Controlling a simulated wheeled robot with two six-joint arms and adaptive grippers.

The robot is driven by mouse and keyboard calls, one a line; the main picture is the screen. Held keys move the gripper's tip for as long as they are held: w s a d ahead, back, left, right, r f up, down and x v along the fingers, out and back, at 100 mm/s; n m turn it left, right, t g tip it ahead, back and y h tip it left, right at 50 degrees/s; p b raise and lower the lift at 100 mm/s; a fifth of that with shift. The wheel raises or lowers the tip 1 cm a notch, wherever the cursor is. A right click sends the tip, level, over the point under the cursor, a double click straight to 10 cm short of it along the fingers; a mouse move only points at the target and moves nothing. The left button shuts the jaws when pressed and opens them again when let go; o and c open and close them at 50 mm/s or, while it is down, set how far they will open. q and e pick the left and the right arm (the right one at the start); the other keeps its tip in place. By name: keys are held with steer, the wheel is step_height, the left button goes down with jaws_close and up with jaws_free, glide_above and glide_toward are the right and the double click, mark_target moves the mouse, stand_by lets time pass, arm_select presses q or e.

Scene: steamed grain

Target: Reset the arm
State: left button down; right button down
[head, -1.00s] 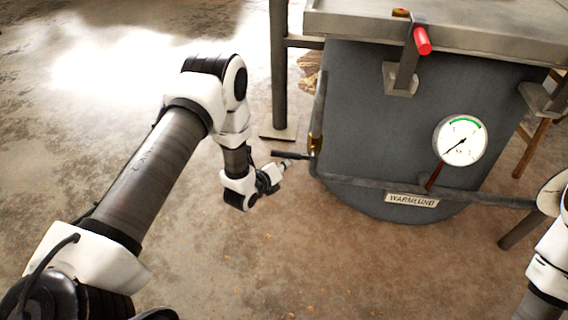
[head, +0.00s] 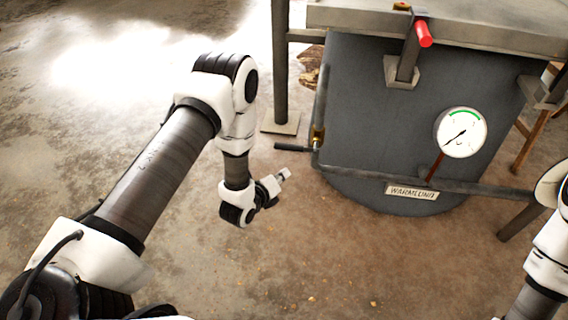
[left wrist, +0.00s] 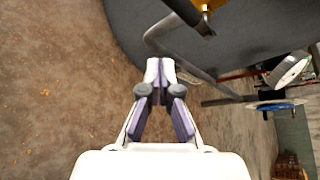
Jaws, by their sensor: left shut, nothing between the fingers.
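My left gripper (head: 285,174) is shut and empty. In the head view it hangs over the floor, just below the black valve handle (head: 292,147) and apart from it. In the left wrist view the fingertips (left wrist: 160,72) of my left gripper meet in the middle, with nothing between them. The black handle also shows at the top of that view (left wrist: 186,10). Of my right arm only a white and dark part shows at the right edge of the head view; its gripper is out of frame.
A dark grey steamer vessel (head: 350,115) under a metal top (head: 480,32) stands at the right. The concrete floor (head: 330,260) in front is clear.

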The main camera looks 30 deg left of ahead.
arm_select(q)
steer(key=shift+s+d+r, duration=0.15)
steer(key=shift+s+r, duration=0.1)
steer(key=shift+s, duration=0.3)
steer(key=shift+s+d+r, duration=0.15)
steer(key=shift+s+r, duration=0.1)
steer(key=shift+s, duration=0.25)
steer(key=s+f+n+g, duration=0.2)
steer(key=s+n+g, duration=0.3)
steer(key=s+n, duration=0.45)
steer(key=s+f+n+g+y, duration=0.1)
steer(key=s+f+n+g, duration=0.25)
steer(key=s+n, duration=0.6)
steer(key=s+f+n+g, duration=0.2)
steer(key=s+n+g, duration=0.3)
steer(key=s+n, duration=0.45)
step_height(320, 180, up, 27)
steer(key=p, duration=2.7)
steer(key=shift+s+d, duration=0.2)
steer(key=shift+s, duration=0.05)
